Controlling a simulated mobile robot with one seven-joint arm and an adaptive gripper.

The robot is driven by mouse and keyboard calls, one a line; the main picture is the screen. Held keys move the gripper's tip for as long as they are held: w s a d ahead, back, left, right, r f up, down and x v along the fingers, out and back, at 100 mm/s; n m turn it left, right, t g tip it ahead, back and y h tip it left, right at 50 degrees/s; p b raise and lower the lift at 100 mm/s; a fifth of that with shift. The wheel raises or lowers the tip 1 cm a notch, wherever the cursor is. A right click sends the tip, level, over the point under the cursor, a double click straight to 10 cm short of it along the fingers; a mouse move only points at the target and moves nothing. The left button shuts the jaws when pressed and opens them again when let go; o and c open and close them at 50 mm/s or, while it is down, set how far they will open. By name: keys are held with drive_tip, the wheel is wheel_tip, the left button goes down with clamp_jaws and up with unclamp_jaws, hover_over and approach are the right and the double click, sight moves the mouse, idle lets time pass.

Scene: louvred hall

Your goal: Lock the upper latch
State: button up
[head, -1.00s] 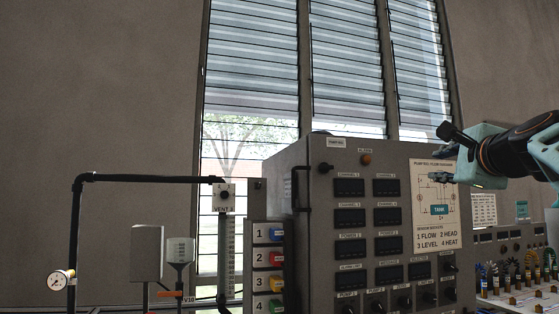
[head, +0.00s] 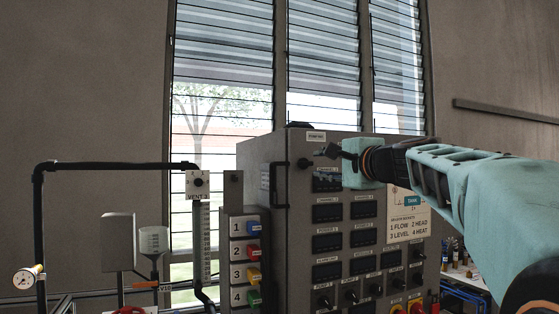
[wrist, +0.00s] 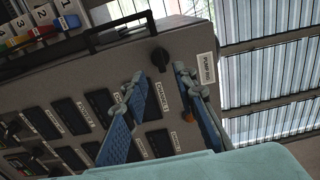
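A black knob, which looks like the upper latch (head: 304,163), sits at the upper left of the grey cabinet front, just below the PUMP RIG label. In the wrist view the same latch (wrist: 160,60) is seen just beyond the fingertips, with a gap between. My gripper (head: 321,176) is in front of the cabinet, a little right of the latch in the head view. In the wrist view my gripper (wrist: 158,75) has its two blue fingers apart with nothing between them. The exact turn of the latch is hard to tell.
A black bar handle (wrist: 120,35) runs along the cabinet side beside the latch. Meters and lower knobs (head: 352,296) cover the cabinet front. Numbered coloured blocks (head: 254,252) stand at its left, with a vent pipe (head: 120,167) beyond. Windows are behind.

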sight(307, 163)
drive_tip(key=p+x, duration=0.3)
drive_tip(key=x, duration=0.4)
drive_tip(key=shift+f, duration=0.1)
drive_tip(key=shift+w, duration=0.1)
drive_tip(key=shift+w+a, duration=0.1)
drive_tip(key=shift+w, duration=0.15)
drive_tip(key=shift+s, duration=0.1)
clamp_jaws()
